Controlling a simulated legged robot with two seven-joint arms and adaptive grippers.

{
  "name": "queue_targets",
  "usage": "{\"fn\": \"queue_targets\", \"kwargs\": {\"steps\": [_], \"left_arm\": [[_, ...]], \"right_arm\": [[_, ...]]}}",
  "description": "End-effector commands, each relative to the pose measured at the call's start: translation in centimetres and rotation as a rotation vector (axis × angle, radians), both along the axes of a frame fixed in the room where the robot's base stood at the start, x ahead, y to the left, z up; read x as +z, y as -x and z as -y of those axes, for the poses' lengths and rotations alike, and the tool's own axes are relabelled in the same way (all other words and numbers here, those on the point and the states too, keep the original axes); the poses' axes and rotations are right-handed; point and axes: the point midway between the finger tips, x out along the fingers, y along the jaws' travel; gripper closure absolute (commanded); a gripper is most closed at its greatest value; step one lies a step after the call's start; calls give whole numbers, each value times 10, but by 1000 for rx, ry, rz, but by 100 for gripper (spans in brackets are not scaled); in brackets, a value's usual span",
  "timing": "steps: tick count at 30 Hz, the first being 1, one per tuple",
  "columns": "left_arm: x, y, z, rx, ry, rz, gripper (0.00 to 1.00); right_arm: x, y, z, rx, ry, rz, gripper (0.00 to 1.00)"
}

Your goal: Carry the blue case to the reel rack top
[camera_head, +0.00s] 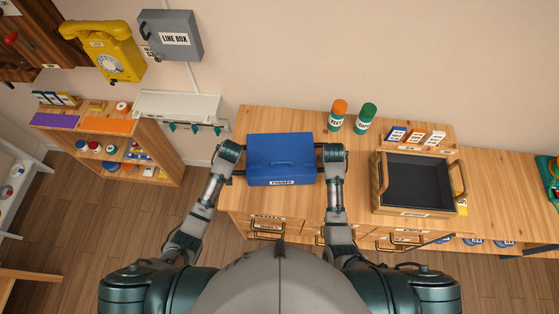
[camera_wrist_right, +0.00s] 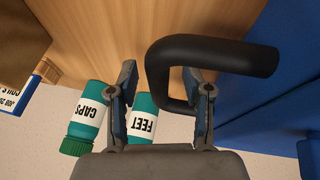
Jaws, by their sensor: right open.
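The blue case (camera_head: 280,152) lies flat on the wooden desk (camera_head: 262,119), its label toward me. My left gripper (camera_head: 239,149) is at the case's left side; its fingers are too small to read. My right gripper (camera_head: 322,152) is at the right side. In the right wrist view my right gripper (camera_wrist_right: 162,98) is open, with the case's black side handle (camera_wrist_right: 158,70) between its fingers and not clamped. The case's blue side (camera_wrist_right: 270,100) shows at right there. A low wooden rack (camera_head: 147,158) with spools on its shelves stands at the left, with purple and orange panels on top.
An orange-topped bottle (camera_head: 338,115) and a green bottle (camera_head: 365,118) stand behind the case. A wooden tray (camera_head: 376,190) with a dark inside is to the right, with small boxes (camera_head: 415,136) behind it. Floor shows between rack and desk. A white wall shelf (camera_head: 180,104) with hooks hangs beside the rack.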

Motion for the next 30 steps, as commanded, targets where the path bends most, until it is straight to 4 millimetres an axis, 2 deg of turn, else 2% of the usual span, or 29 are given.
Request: {"fn": "queue_targets", "kwargs": {"steps": [10,11,16,17,30], "left_arm": [[-4,-1,-5,1,5,0,50],[-4,-1,-6,1,5,-1,55],[-4,-1,-6,1,6,-1,98],[-4,-1,-6,1,5,-1,100],[-2,-2,-2,0,3,1,100]], "right_arm": [[-2,-1,-4,0,4,1,50],[-2,-1,-4,1,4,1,55],[-1,-2,-5,1,4,1,98],[-2,-2,-5,1,4,1,100],[0,-2,-2,1,2,4,100]]}}
